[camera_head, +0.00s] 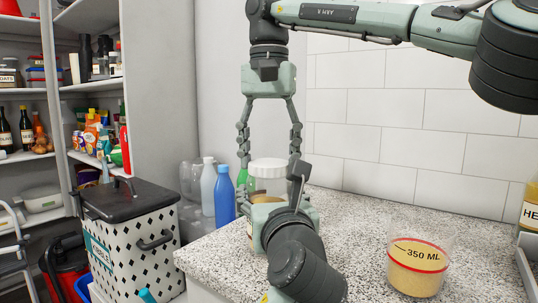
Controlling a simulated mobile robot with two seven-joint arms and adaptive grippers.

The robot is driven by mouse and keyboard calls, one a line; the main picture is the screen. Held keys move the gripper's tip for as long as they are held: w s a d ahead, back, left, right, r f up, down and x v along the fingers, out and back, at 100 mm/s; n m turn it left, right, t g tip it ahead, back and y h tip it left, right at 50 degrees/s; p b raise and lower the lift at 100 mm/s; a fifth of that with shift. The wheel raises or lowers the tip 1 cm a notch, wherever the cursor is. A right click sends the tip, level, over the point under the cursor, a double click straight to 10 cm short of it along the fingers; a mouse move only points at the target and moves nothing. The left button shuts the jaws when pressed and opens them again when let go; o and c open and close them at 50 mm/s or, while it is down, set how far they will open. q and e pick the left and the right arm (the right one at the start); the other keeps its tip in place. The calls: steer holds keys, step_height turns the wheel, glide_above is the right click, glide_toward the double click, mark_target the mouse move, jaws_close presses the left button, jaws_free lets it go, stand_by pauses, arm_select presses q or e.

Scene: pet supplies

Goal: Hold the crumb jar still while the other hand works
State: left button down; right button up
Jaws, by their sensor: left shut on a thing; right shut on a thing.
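The crumb jar (266,188) stands on the speckled counter near its left corner. It is clear, with tan crumbs inside and a white lid (267,167) on top. My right gripper (269,158) comes down from above, with its two fingers on either side of the lid, shut on it. My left gripper (280,200) is lower, in front of the jar, and is shut on the jar's body. It hides much of the jar's front and base. A clear measuring cup (417,262) marked 350 ML, with a red line and tan crumbs, stands to the right.
The counter (345,235) is clear between jar and cup. A labelled jar (530,212) is cut off at the right edge. A blue bottle (224,195) and other bottles stand behind the counter's left side. A patterned bin (130,240) and stocked shelves are at left.

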steer(key=m, duration=2.2)
steer(key=shift+m, duration=0.4)
steer(key=m, duration=0.9)
steer(key=shift+f+m, duration=0.1)
steer(key=shift+m, duration=0.3)
steer(key=m, duration=0.4)
steer(key=shift+m, duration=0.4)
steer(key=o, duration=1.3)
steer(key=shift+o, duration=0.2)
steer(key=shift+r, duration=3.75)
